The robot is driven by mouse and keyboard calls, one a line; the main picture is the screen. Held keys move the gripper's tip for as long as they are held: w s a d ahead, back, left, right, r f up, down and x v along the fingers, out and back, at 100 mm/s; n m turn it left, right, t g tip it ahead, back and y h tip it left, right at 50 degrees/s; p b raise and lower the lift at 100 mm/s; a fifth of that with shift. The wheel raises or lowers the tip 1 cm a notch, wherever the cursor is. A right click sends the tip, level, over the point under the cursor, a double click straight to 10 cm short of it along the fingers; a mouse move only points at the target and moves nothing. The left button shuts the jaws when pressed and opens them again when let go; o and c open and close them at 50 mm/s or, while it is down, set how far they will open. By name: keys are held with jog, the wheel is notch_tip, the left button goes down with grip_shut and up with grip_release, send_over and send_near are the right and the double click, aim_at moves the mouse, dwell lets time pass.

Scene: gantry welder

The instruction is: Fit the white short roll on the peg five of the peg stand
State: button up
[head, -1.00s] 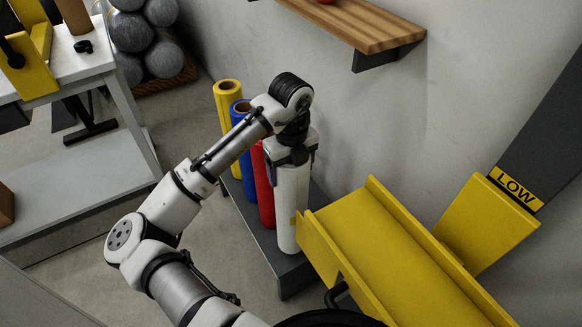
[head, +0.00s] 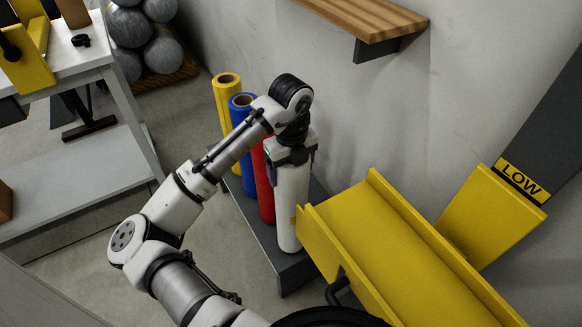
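The white short roll (head: 291,205) stands upright at the near end of the dark peg stand (head: 290,270), last in a row of rolls. My gripper (head: 290,158) is above it, pointing down, with its fingers at the top of the roll. The fingertips are too small and partly hidden, so I cannot tell whether they grip it. A yellow roll (head: 228,92), a blue roll (head: 243,168) and a red roll (head: 264,190) stand behind it on the same stand, partly covered by my arm. The pegs are hidden.
A yellow trough (head: 395,245) lies close to the right of the white roll. A wooden shelf (head: 365,18) juts from the wall above. A grey workbench (head: 85,185) stands at left. Grey rolls (head: 130,30) are stacked at the back.

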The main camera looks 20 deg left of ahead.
jog(key=shift+f+b, duration=0.45)
jog(key=shift+f, duration=0.15)
jog(key=o, duration=2)
jog(key=shift+r, duration=0.1)
jog(key=shift+f, duration=0.2)
